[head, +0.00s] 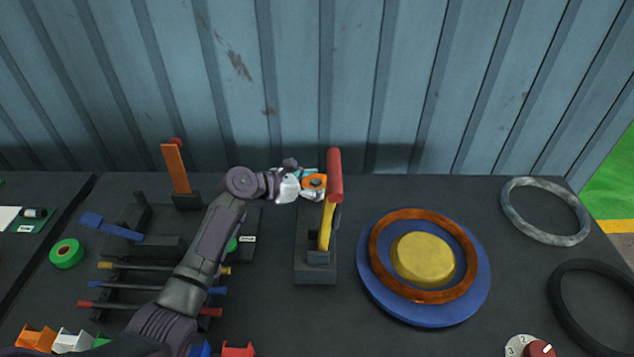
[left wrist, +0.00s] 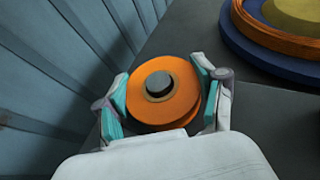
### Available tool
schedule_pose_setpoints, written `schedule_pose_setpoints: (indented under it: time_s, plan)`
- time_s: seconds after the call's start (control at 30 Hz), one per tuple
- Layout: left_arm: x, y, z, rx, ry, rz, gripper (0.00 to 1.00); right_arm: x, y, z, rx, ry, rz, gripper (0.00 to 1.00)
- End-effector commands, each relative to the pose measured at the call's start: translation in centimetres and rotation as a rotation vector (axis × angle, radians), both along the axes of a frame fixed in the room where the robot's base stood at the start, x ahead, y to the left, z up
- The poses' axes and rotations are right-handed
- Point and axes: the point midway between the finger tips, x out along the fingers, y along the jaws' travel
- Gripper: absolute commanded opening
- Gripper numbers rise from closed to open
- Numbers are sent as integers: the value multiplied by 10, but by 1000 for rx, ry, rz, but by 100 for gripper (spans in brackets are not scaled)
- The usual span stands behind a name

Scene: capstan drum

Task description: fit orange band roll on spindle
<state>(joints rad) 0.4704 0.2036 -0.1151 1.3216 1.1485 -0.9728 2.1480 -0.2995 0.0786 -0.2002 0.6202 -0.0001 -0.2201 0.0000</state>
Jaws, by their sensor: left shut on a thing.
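The orange band roll (head: 308,182) is between the fingers of my left gripper (head: 306,189), behind the red-handled lever. In the left wrist view the orange band roll (left wrist: 183,103) sits between the two teal-padded fingers of my left gripper (left wrist: 164,95), which is shut on its sides. A grey round end, which looks like the spindle (left wrist: 159,83), shows inside the roll's tan core. How far the roll is down on it I cannot tell. The lower part of the spindle is hidden. My right gripper is not in view.
A lever with a red handle (head: 335,175) and yellow stem stands close in front. A blue disc (head: 368,285) with a copper ring (head: 384,272) lies to its right. A green roll (head: 66,254) lies at left. The corrugated wall (head: 400,80) is close behind.

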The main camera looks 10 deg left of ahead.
Motion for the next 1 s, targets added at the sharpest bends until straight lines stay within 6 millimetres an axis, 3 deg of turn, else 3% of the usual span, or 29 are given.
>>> schedule_pose_setpoints:
  time_s: [0.27, 0.3, 0.47, 0.83, 1.0]
  plan:
    - [0, 0, -7, -1, -1, 0, 33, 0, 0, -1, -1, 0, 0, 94]
    - [0, 0, -8, 0, -1, 1, 71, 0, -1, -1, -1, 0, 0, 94]
    - [0, 0, -7, 0, 0, 0, 97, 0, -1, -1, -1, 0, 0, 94]
    - [-1, 2, -7, 1, 1, 0, 98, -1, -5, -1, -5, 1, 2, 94]
    - [-13, 16, 0, 2, -1, 2, 98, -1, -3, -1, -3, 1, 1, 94]
